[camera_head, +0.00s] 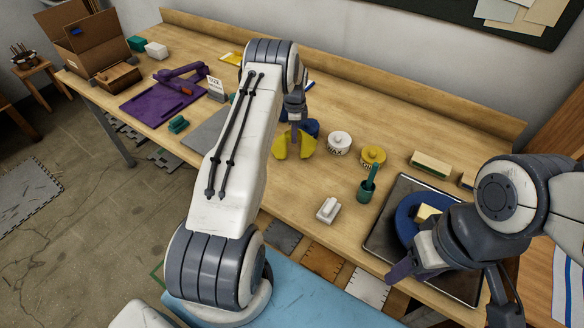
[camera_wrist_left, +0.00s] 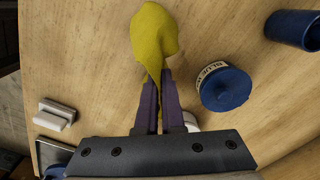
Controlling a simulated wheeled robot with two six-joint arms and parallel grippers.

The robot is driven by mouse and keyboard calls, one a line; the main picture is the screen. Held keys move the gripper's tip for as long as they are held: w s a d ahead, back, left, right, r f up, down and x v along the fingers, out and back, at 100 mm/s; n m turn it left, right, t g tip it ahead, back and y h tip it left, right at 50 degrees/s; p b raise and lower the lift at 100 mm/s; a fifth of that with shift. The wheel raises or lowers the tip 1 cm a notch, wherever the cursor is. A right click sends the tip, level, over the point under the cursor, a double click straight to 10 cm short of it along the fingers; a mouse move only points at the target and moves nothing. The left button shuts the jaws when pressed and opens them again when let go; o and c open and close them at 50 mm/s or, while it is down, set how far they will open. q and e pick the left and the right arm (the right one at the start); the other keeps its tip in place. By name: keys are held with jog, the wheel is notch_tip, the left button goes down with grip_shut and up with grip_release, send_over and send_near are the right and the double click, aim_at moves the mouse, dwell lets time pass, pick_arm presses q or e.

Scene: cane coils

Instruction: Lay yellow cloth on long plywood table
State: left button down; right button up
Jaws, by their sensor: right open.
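The yellow cloth (camera_head: 280,148) hangs in folds from my left gripper (camera_head: 294,136), above the middle of the long plywood table (camera_head: 420,122). In the left wrist view the purple fingers of that gripper (camera_wrist_left: 165,76) are closed on the cloth (camera_wrist_left: 155,38), which bunches out beyond the tips. I cannot tell whether its lower edge touches the tabletop. My right gripper (camera_head: 402,272) is open and empty near the table's front edge, beside the dark tray (camera_head: 376,238).
A blue jar (camera_wrist_left: 225,86) stands close beside the left gripper. A white block (camera_head: 327,210) lies in front. A purple mat (camera_head: 150,105) and cardboard box (camera_head: 92,45) are left.

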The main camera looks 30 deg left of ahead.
pick_arm(q)
jog(key=s+f, duration=0.1)
jog(key=s+d+f, duration=0.1)
jog(key=shift+f, duration=0.4)
jog(key=s+d, duration=0.1)
jog(key=s, duration=0.1)
jog(key=s+d+f, duration=0.1)
jog(key=s, duration=0.2)
jog(key=s+d+f, duration=0.1)
jog(key=s, duration=0.2)
jog(key=shift+d+f, duration=0.15)
jog(key=shift+d, duration=0.25)
jog(key=c, duration=0.6)
grip_release()
jog(key=s+d+r+p, duration=0.1)
jog(key=s+r+p, duration=0.2)
jog(key=r+p, duration=0.4)
notch_tip(320, 180, up, 3)
jog(key=shift+s+d+r+p, duration=0.1)
jog(key=shift+s+d+p, duration=0.25)
jog(key=shift+d+p, duration=0.05)
